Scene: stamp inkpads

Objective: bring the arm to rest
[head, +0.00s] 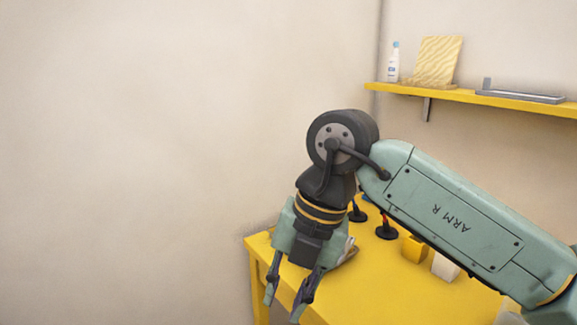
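My arm reaches in from the right edge in the head view, its green link marked "ARM R". My gripper (283,307) hangs from the dark wrist, pointing down. Its two fingers are apart and nothing shows between them. It is in front of the near left part of the yellow table (400,290) in the picture. My arm hides part of the table top.
Dark stamps (387,230), a yellow block (414,248) and a white object (445,266) are on the table, close to my arm in the picture. A yellow wall shelf (480,98) carries a bottle (393,64), a wavy board (438,60) and a grey tray (522,95). The left side is bare wall.

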